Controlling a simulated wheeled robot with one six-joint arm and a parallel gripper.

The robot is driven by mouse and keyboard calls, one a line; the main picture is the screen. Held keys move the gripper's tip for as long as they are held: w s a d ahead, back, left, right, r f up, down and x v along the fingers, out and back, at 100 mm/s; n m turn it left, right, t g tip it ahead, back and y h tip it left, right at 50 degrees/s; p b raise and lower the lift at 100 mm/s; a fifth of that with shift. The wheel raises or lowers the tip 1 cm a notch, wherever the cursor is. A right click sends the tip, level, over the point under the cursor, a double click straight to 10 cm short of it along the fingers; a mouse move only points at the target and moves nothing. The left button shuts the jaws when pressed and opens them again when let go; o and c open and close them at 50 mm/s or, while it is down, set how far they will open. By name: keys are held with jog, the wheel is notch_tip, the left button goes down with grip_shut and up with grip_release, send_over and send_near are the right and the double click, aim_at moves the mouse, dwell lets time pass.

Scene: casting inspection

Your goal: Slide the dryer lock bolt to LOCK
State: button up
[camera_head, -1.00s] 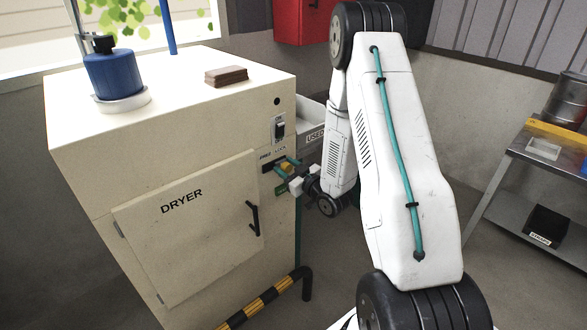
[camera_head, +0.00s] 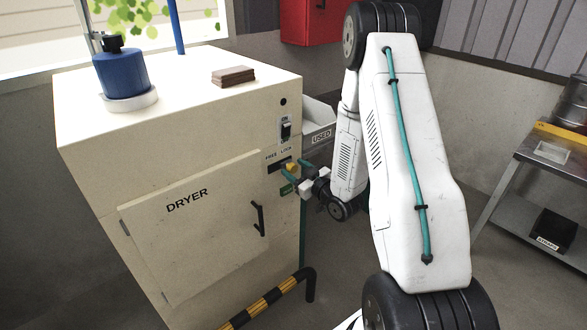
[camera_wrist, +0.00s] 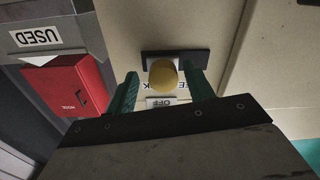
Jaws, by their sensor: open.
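The lock bolt has a yellow knob (camera_head: 291,168) on the upper right of the dryer front (camera_head: 187,210), in a dark slot under the words FREE and LOCK. In the wrist view the picture is upside down; the yellow knob (camera_wrist: 163,76) stands out left of the middle of its dark slot plate (camera_wrist: 202,58). My gripper (camera_head: 290,167) is at the knob, its teal fingers on either side. In the wrist view my gripper (camera_wrist: 164,80) is open, with a gap to the knob on both sides. The fingers and knob partly hide the lettering.
An ON/OFF switch (camera_head: 286,130) sits above the bolt. A black door handle (camera_head: 258,218) is below left. A striped rail (camera_head: 270,300) stands low in front. A grey USED bin (camera_head: 320,128) is behind the arm. A metal table (camera_head: 545,150) stands right.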

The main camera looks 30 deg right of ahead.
jog(key=s, duration=0.6)
jog(key=shift+s+d, duration=0.15)
jog(key=shift+d, duration=0.2)
